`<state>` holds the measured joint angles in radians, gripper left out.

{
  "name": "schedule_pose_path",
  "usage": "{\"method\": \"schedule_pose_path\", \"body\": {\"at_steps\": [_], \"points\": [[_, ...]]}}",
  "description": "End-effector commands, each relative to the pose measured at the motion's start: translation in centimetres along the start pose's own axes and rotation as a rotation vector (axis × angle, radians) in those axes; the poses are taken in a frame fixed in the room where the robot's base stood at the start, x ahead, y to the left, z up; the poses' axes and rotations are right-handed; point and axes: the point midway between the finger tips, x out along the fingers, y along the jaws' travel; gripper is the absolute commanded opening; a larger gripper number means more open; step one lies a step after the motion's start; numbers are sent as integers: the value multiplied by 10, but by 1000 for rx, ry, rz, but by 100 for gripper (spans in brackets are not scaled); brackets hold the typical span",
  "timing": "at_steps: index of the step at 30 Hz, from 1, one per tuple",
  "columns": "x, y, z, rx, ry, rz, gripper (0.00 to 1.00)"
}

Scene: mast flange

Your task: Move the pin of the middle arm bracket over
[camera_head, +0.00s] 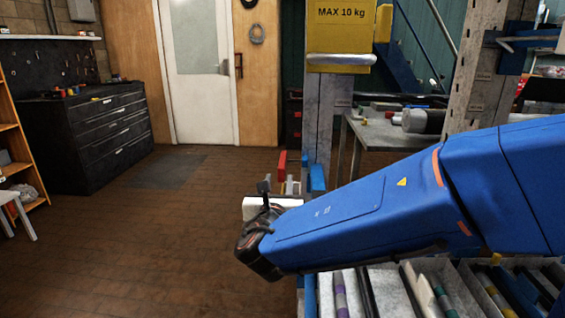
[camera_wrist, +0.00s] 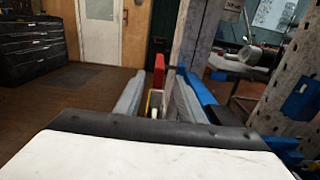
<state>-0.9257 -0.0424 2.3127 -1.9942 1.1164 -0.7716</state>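A grey mast (camera_head: 326,120) stands in the middle of the head view, and it also shows in the wrist view (camera_wrist: 196,40). Low beside it is a red upright piece (camera_head: 281,165), also in the wrist view (camera_wrist: 159,70). Blue metal (camera_head: 317,178) adjoins the mast there. My gripper (camera_wrist: 159,80) points toward this spot with its two grey fingers apart. The red piece, a small yellow part (camera_wrist: 156,102) and a pale part show between the fingers in the picture; contact cannot be told. I cannot make out which part is the middle bracket's pin.
A yellow sign (camera_head: 342,30) reading MAX 10 kg hangs high on the mast above a silver bar. Open trays of rods and tools (camera_head: 384,290) lie below my arm. A workbench (camera_head: 390,132) stands behind right. The floor at left is clear up to black drawers (camera_head: 90,135).

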Motion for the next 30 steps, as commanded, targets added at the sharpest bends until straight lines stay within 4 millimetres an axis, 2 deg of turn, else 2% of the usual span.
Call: {"method": "schedule_pose_path", "body": {"at_steps": [18, 24, 30], "points": [[106, -1, -1, -1, 1, -2, 36], [129, 0, -1, -1, 1, -1, 36], [138, 0, 0, 0, -1, 0, 36]]}}
